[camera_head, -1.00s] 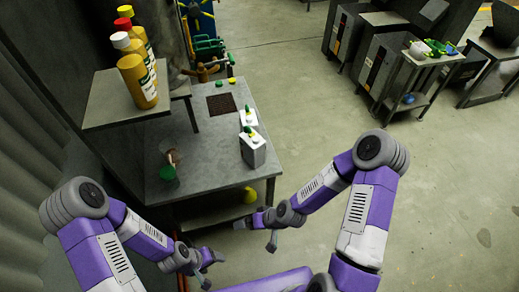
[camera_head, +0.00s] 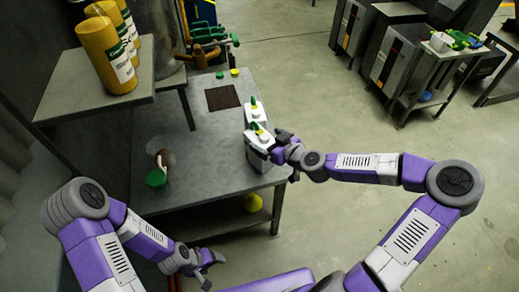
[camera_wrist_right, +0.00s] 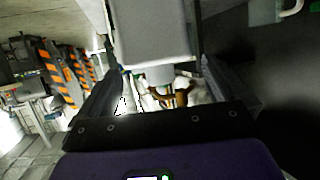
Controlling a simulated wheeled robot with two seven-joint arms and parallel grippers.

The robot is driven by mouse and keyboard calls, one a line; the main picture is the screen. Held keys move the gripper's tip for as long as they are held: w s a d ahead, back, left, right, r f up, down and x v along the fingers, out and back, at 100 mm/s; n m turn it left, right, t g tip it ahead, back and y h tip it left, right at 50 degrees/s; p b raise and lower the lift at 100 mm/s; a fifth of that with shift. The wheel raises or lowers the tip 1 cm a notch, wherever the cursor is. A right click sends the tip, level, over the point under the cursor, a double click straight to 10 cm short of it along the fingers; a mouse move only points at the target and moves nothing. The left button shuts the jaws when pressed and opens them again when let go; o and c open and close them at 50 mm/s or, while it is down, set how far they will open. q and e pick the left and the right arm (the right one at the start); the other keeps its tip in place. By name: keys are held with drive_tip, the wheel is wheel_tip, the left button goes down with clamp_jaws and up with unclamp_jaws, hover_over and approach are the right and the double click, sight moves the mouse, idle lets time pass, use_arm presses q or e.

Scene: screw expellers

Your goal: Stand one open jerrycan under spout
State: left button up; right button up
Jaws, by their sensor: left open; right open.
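Two white jerrycans with green and yellow tops stand upright at the table's right edge: the near jerrycan (camera_head: 258,150) and the far jerrycan (camera_head: 252,112) just behind it. Whether either is uncapped is too small to tell. My right gripper (camera_head: 274,147) is open at the near jerrycan's right side. In the right wrist view a pale jerrycan body (camera_wrist_right: 152,38) lies between the spread fingers; contact cannot be told. My left gripper (camera_head: 205,266) is open and empty, low in front of the table. Brown pipework (camera_head: 208,54) stands at the table's far end; I cannot make out the spout.
The grey table (camera_head: 205,165) has a dark square grate (camera_head: 222,97), a green cap (camera_head: 220,75) and a yellow cap (camera_head: 234,72). A green-topped item (camera_head: 156,177) stands left. A shelf (camera_head: 75,88) with yellow bottles (camera_head: 106,55) overhangs the left side.

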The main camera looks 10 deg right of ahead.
sight(260, 136)
drive_tip(key=b+x, duration=0.1)
drive_tip(key=x, duration=0.3)
drive_tip(key=shift+f, duration=0.25)
drive_tip(key=shift+w+a+f, duration=0.15)
drive_tip(key=shift+w+a, duration=0.05)
drive_tip(key=shift+w, duration=0.25)
clamp_jaws()
